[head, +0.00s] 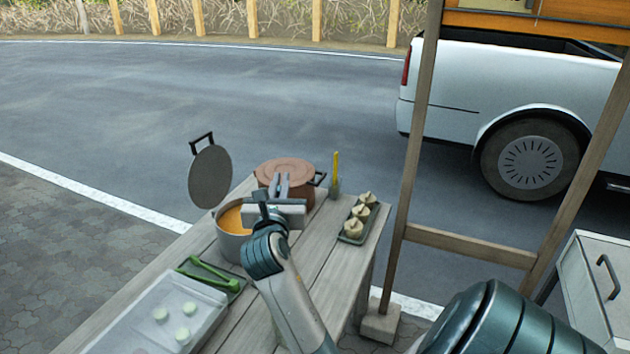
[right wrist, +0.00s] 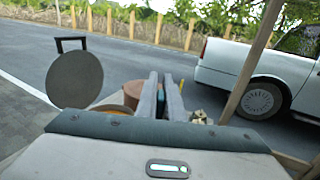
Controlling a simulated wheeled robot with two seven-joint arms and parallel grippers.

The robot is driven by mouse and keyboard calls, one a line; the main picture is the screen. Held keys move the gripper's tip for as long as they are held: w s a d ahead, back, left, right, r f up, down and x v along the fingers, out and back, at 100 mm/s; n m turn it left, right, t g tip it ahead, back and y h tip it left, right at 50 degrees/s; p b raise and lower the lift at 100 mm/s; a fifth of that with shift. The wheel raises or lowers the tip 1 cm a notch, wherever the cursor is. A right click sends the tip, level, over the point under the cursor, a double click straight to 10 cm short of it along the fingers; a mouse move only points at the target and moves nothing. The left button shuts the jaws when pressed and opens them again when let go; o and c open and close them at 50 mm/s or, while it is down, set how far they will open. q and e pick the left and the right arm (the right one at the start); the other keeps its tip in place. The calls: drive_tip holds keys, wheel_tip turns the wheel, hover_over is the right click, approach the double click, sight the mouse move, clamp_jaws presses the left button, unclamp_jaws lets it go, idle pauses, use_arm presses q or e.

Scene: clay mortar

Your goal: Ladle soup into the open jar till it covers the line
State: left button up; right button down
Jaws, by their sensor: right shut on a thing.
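The metal pot (head: 231,246) of orange soup (head: 231,221) stands open on the table. My right gripper (head: 283,184) is beside and partly over the pot's right side. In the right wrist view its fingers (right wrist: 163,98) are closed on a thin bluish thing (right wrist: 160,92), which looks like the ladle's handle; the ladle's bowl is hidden. I cannot make out the open jar or its line; my gripper and arm cover part of the table. My left gripper is out of view.
A round lid (head: 210,177) stands upright behind the soup pot. A brown covered pot (head: 300,168), a small cup with a yellow stick (head: 336,165) and a tray of dumpling-like pieces (head: 352,239) are near.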

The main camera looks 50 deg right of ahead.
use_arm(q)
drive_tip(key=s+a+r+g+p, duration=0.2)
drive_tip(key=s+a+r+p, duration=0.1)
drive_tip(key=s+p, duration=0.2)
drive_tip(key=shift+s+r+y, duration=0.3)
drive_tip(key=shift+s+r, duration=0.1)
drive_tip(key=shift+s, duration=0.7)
use_arm(e)
drive_tip(key=s+a+n+t+y, duration=0.1)
drive_tip(key=a+n+t+y, duration=0.2)
drive_tip(key=a, duration=1.2)
drive_tip(key=s+a+f+n+t+y, duration=0.1)
drive_tip(key=a+n+t+y, duration=0.3)
drive_tip(key=a+n+y, duration=0.3)
drive_tip(key=a+y, duration=0.4)
drive_tip(key=a, duration=0.4)
drive_tip(key=shift+s+a+f, duration=0.2)
drive_tip(key=shift+f, duration=0.1)
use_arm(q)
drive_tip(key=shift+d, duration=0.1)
